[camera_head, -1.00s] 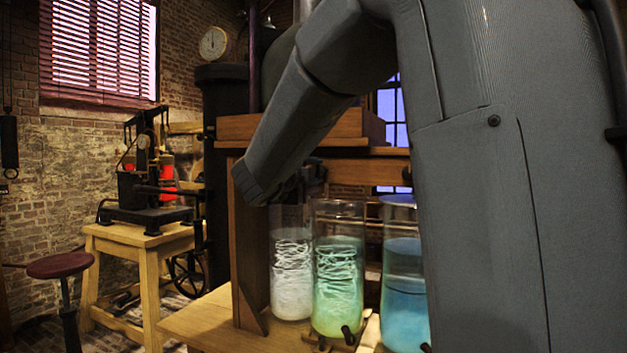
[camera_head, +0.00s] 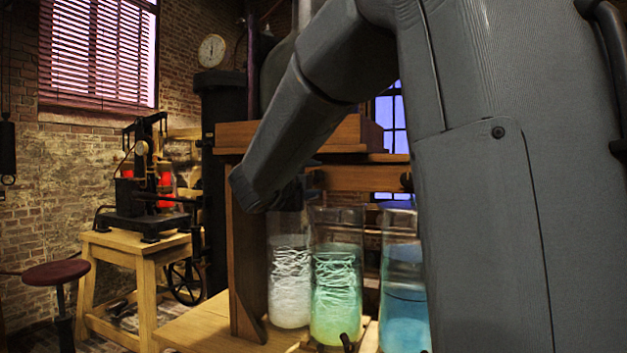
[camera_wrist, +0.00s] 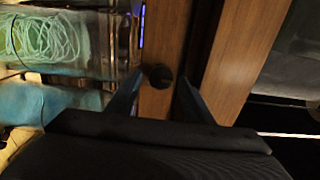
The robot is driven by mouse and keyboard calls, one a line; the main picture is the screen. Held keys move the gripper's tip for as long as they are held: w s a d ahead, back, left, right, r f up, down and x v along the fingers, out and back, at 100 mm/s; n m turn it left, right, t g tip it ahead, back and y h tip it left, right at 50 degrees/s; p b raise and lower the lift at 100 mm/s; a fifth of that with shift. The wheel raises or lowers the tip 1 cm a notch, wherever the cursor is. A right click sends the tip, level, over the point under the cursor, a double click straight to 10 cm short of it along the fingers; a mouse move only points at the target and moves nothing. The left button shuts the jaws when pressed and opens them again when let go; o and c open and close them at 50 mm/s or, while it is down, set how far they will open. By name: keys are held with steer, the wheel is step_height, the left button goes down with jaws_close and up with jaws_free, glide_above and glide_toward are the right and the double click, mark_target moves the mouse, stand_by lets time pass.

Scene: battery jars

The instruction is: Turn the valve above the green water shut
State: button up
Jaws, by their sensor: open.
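The jar of green water (camera_head: 336,290) stands between a jar of whitish water and a jar of blue water in the head view. In the wrist view the green jar (camera_wrist: 45,40) is at upper left. A round dark valve knob (camera_wrist: 160,76) sits on a wooden beam there. I cannot tell for sure which jar it is above. My gripper (camera_wrist: 157,88) is open, its two fingers on either side of the knob's lower part in the picture; contact is unclear. In the head view my arm hides the fingers. A dark knob (camera_head: 406,182) shows on the beam above the blue jar.
The whitish jar (camera_head: 289,290) and blue jar (camera_head: 403,300) flank the green one closely. A wooden post (camera_head: 247,270) stands left of them. Small dark taps (camera_head: 347,342) are at the jars' foot. A stool (camera_head: 57,273) and a side table (camera_head: 135,250) are at left.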

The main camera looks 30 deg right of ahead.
steer(key=v, duration=0.7)
steer(key=shift+s+a+b, duration=0.2)
steer(key=shift+s+b, duration=0.05)
steer(key=shift+b, duration=0.15)
steer(key=w+a+f+n+t+y+p, duration=0.1)
steer(key=w+a+f+n+t+y, duration=0.4)
steer(key=n, duration=0.4)
steer(key=s+a+f+n+g+y+p, duration=0.1)
steer(key=s+a+f+n+g+y, duration=0.1)
steer(key=a+f+n+y, duration=0.4)
steer(key=s+a+f+n+g+y+p, duration=0.1)
steer(key=s+a+f+n+g+y, duration=0.15)
steer(key=f, duration=0.65)
steer(key=s+a+f+n+g+y, duration=0.25)
steer(key=s+f+n+g, duration=0.4)
steer(key=s+f, duration=0.5)
steer(key=s+d+f+n+g+h+p, duration=0.1)
steer(key=s+f+n+g, duration=0.1)
steer(key=s, duration=0.6)
steer(key=s+d+f+n+g, duration=0.1)
steer(key=s+f+n+g, duration=0.1)
steer(key=s, duration=0.6)
step_height(320, 180, down, 2)
steer(key=shift+d+f+n+g+h+p, duration=0.1)
steer(key=shift+d+n+g+h+p, duration=0.2)
steer(key=shift+g+h+p, duration=0.15)
